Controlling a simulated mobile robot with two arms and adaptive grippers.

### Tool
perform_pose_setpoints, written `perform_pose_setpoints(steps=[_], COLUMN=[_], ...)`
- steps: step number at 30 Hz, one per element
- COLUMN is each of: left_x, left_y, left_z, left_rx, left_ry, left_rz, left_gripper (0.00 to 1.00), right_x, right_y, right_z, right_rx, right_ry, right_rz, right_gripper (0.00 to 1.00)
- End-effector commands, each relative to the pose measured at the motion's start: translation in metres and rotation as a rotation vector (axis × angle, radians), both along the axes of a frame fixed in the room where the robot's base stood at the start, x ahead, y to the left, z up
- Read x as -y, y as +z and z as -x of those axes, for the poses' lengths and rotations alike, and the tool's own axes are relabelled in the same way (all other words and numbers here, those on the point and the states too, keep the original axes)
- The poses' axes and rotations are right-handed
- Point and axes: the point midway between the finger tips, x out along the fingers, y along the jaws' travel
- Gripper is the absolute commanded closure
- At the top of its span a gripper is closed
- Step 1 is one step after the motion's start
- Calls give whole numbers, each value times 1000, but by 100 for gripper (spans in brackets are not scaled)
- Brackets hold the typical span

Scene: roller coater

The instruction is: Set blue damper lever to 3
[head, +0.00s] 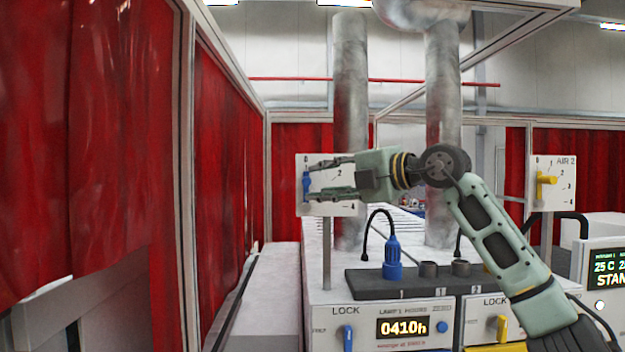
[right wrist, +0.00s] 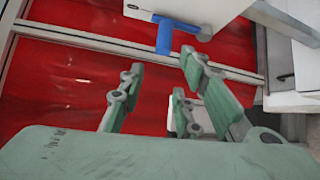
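The blue damper lever (head: 306,186) is at the left side of a white dial plate (head: 335,207). It stands about upright below the 0 mark; the marks 2 and 4 also show, and the 3 is hidden behind my gripper. My right gripper (head: 313,180) reaches in from the right, in front of the plate, with its fingers apart and tips close to the lever. In the right wrist view the blue lever (right wrist: 164,38) lies just beyond the open fingertips (right wrist: 160,65), with nothing held. Whether a finger touches it, I cannot tell. My left gripper is out of view.
A yellow lever (head: 545,181) sits on the AIR 2 plate at right. Below stand a white cabinet with a LOCK panel (head: 380,330), a blue plug (head: 393,260) and cables. Vertical metal ducts (head: 350,100) rise behind. Red curtains (head: 90,120) line the left.

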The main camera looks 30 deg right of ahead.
Motion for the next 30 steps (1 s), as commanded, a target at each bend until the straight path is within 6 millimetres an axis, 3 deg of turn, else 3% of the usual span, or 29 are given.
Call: perform_pose_setpoints(steps=[2,5,18,30], left_x=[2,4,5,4], left_y=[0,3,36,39], left_z=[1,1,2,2], left_rx=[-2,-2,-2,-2], left_ry=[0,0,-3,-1], left_rz=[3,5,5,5], left_gripper=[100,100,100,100], right_x=[19,28,14,11], right_y=[7,9,3,-2], right_z=[9,10,-50,-61], right_rx=[-14,-26,-26,-23], right_ry=[-46,-73,-73,-72], right_rz=[-2,-3,-4,-3], right_gripper=[69,69,69,69])
